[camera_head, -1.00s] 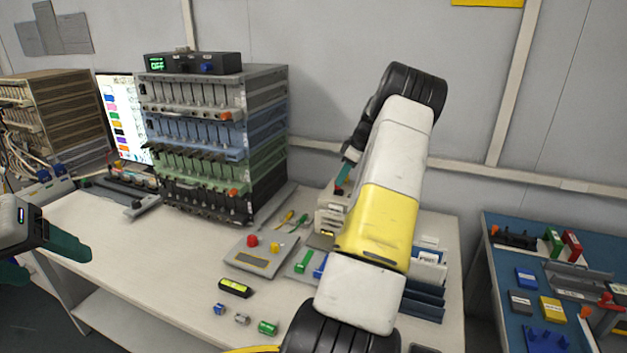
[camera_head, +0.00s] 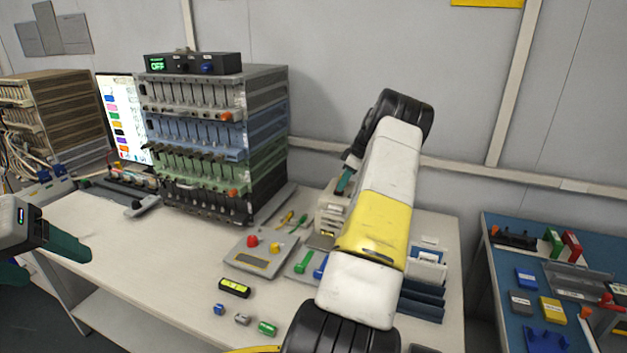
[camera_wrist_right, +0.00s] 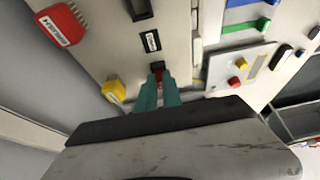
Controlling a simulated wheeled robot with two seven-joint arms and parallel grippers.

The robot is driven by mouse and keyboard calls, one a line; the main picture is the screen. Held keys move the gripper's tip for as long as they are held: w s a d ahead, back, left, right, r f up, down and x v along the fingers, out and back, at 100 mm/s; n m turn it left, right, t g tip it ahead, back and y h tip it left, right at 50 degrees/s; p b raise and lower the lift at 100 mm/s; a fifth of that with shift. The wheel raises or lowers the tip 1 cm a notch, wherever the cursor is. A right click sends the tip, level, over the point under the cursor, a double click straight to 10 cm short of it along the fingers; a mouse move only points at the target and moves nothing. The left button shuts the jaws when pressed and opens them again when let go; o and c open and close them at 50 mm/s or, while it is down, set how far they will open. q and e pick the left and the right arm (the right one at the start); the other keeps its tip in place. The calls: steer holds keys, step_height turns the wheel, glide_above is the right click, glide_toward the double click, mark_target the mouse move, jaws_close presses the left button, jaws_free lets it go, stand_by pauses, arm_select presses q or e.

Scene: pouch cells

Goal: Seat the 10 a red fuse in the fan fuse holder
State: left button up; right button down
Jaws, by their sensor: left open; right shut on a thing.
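My right gripper (camera_wrist_right: 158,92) is shut on a small red piece, likely the red fuse (camera_wrist_right: 158,76), which shows between and just beyond its teal fingertips. The fuse meets a small black socket (camera_wrist_right: 156,65) on a pale panel, below a black-framed label (camera_wrist_right: 150,41). I cannot read the label or tell how deep the fuse sits. In the head view my right gripper (camera_head: 344,182) points down at the pale box (camera_head: 330,216) at the back of the bench; the fuse is hidden there. My left gripper (camera_head: 72,247) is open and empty over the bench's left end.
A red block (camera_wrist_right: 62,26) and a yellow part (camera_wrist_right: 114,91) flank the panel in the wrist view. A tall cell rack (camera_head: 215,140) stands behind. The bench's left front is clear.

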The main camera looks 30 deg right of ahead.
steer(key=c, duration=1.5)
jaws_free()
steer(key=v, duration=1.1)
steer(key=s+a+r+m+h, duration=0.1)
steer(key=s+a+r, duration=0.1)
steer(key=a+r, duration=0.55)
steer(key=s+a+r+m, duration=0.1)
steer(key=a+r, duration=0.3)
steer(key=a, duration=0.7)
steer(key=s+a+r+m+h, duration=0.1)
steer(key=s+a+r, duration=0.1)
steer(key=a+r, duration=0.5)
steer(key=s+a+m+t, duration=0.1)
steer(key=s+a, duration=0.9)
steer(key=a, duration=0.2)
steer(key=shift+s+a+f+m+t+y, duration=0.25)
steer(key=shift+s+a+f+m, duration=0.6)
steer(key=shift+s, duration=1.4)
steer(key=shift+s+a+f+m+t+y, duration=0.25)
steer(key=shift+s+a+f, duration=1.1)
steer(key=shift+s, duration=0.95)
steer(key=shift+s+a+f+m+t+y, duration=0.25)
steer(key=shift+s+a+f+m, duration=0.4)
steer(key=shift+s+a, duration=1.15)
